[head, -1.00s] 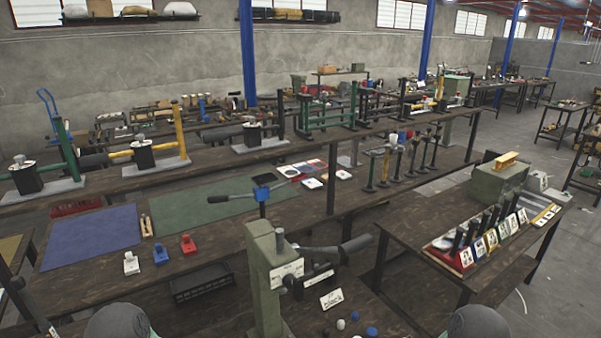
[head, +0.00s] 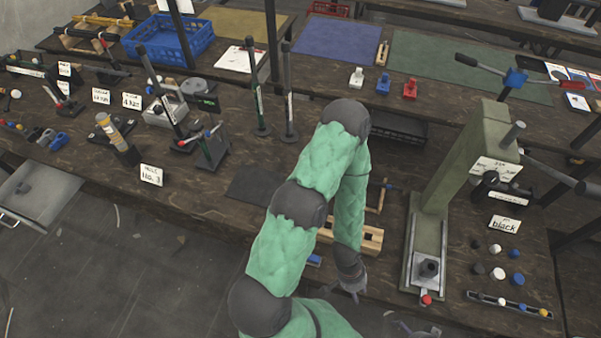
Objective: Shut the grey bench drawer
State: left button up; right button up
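The grey bench drawer (head: 42,190) is at the far left of the head view. It stands pulled out from the front of the bench, with its inside showing and a handle (head: 8,219) on its front. My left arm folds over the bench in the middle. My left gripper (head: 352,288) hangs low at the bench's front edge, far to the right of the drawer and not touching it. Its fingers are small and dark, and I cannot tell how far apart they are. Dark shapes at the bottom edge may be part of my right gripper.
The bench (head: 215,185) carries small presses, label cards, and a tool holder (head: 118,140) near the drawer. A green press (head: 450,180) stands right of my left arm. A blue crate (head: 170,38) is at the back left. Bare floor (head: 130,265) lies before the drawer.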

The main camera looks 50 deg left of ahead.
aim_at(51, 189)
jog(key=k+l, duration=0.5)
jog(key=k+u, duration=0.1)
jog(key=u, duration=3.45)
jog(key=z, duration=0.35)
jog(key=i+j+z, duration=0.4)
jog(key=i, duration=0.15)
jog(key=i+j+z, duration=0.35)
jog(key=i+j, duration=0.85)
jog(key=j, duration=0.2)
jog(key=l+z, duration=0.05)
